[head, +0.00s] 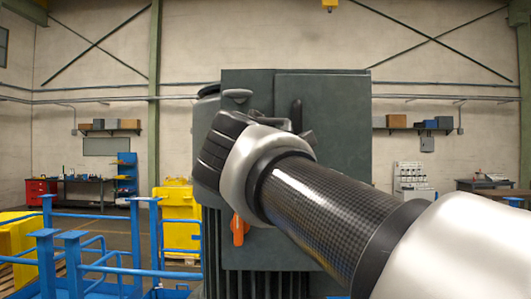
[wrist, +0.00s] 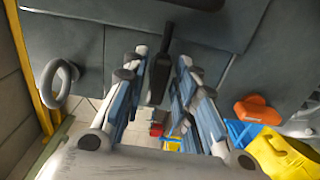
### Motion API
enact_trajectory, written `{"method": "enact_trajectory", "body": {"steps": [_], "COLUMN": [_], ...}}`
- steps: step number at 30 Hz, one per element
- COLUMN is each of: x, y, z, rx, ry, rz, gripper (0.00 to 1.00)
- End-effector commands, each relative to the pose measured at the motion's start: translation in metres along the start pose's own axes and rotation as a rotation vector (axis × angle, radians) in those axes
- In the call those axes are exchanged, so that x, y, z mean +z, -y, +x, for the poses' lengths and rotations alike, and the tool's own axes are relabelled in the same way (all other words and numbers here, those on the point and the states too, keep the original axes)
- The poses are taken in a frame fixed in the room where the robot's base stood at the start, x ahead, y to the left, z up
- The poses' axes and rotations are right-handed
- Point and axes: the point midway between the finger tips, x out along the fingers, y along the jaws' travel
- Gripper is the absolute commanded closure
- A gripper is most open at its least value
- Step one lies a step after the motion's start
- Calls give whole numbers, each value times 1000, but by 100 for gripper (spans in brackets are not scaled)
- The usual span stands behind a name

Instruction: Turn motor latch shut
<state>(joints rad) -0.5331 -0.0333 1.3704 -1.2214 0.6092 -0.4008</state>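The motor housing is a dark grey-green cabinet (head: 325,95) in the middle of the head view. An orange handle (head: 238,230) sits low on its front and also shows at the right of the wrist view (wrist: 257,110). A black lever (wrist: 161,68) stands between the fingers of my gripper (wrist: 162,62) in the wrist view. The fingers are open, with gaps seen on both sides of the lever. I cannot tell which part is the motor latch. In the head view my wrist hides the gripper fingers and part of the cabinet front.
A grey rounded handle (head: 238,95) is at the cabinet's upper left; a grey loop handle (wrist: 60,83) shows at the left of the wrist view. Blue railings (head: 75,250) and a yellow cabinet (head: 180,215) stand to the left.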

Motion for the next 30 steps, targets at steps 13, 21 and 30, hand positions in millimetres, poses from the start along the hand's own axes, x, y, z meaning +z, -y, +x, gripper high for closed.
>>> {"method": "enact_trajectory", "body": {"steps": [13,21,30], "x": [0,-1,0], "y": [-1,-1,0], "z": [-4,-46,-75], "rx": [1,1,0], "ry": [-2,-5,-2], "rz": [-1,-1,-1], "gripper": [65,65,65]}}
